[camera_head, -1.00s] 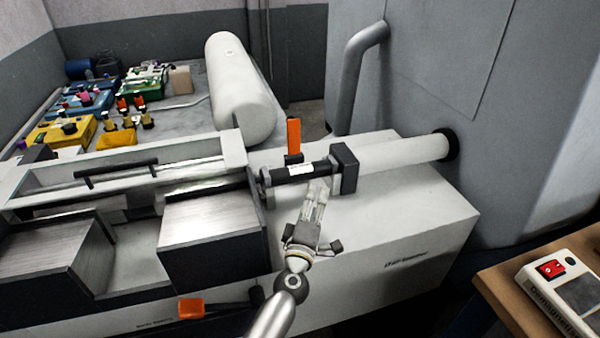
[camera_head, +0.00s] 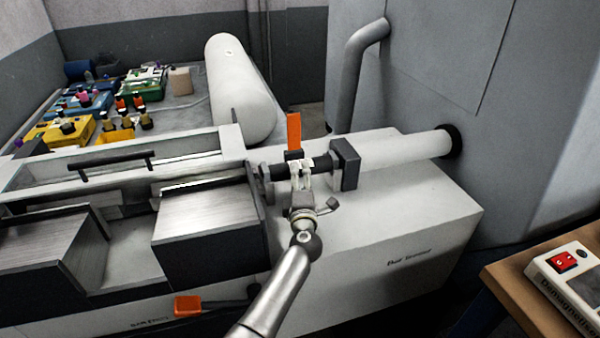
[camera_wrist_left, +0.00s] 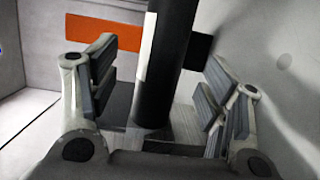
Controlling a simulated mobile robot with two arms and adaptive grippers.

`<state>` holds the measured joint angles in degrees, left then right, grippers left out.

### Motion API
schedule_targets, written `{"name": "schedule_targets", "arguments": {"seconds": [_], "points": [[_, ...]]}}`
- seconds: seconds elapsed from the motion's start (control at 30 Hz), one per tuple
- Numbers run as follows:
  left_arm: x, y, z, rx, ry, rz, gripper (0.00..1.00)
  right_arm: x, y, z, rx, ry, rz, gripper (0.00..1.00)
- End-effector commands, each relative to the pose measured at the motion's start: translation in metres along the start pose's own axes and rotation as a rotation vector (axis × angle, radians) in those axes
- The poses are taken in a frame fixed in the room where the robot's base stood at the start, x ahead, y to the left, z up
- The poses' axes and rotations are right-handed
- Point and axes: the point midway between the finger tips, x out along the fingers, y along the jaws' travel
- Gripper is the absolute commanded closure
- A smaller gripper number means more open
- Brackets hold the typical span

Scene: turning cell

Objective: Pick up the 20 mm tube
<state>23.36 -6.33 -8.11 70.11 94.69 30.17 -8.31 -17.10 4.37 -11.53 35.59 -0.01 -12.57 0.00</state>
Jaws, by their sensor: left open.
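A black tube with a white band, which I take for the 20 mm tube (camera_head: 321,163), lies level between a round flange (camera_head: 263,180) and a dark block (camera_head: 346,164) on the white machine. It also shows in the left wrist view (camera_wrist_left: 168,62), running between the two fingers. My left gripper (camera_head: 301,167) is open at the tube, with one grey-padded finger on each side. In the left wrist view the gripper (camera_wrist_left: 163,78) shows gaps between both pads and the tube. The gripper hides part of the tube in the head view. My right gripper is out of view.
An orange upright piece (camera_head: 294,132) stands right behind the tube. A thick white pipe (camera_head: 405,154) runs from the block into the grey wall. A large white cylinder (camera_head: 240,88) lies behind. A demagnetiser box (camera_head: 575,285) is at the lower right.

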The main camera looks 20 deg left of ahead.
Motion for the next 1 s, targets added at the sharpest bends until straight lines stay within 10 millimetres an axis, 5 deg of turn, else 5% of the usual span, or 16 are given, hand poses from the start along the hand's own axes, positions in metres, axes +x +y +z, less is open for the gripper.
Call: {"name": "schedule_targets", "arguments": {"seconds": [0.23,0.67,1.0], "points": [[0.030,-0.007,0.003,0.002,0.001,0.003,0.30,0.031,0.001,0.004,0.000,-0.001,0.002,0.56],[0.041,-0.003,0.003,0.001,0.000,0.001,0.30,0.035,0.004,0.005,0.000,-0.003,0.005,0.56],[0.041,-0.003,0.003,0.001,0.000,0.001,0.73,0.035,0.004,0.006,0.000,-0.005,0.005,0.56]]}}
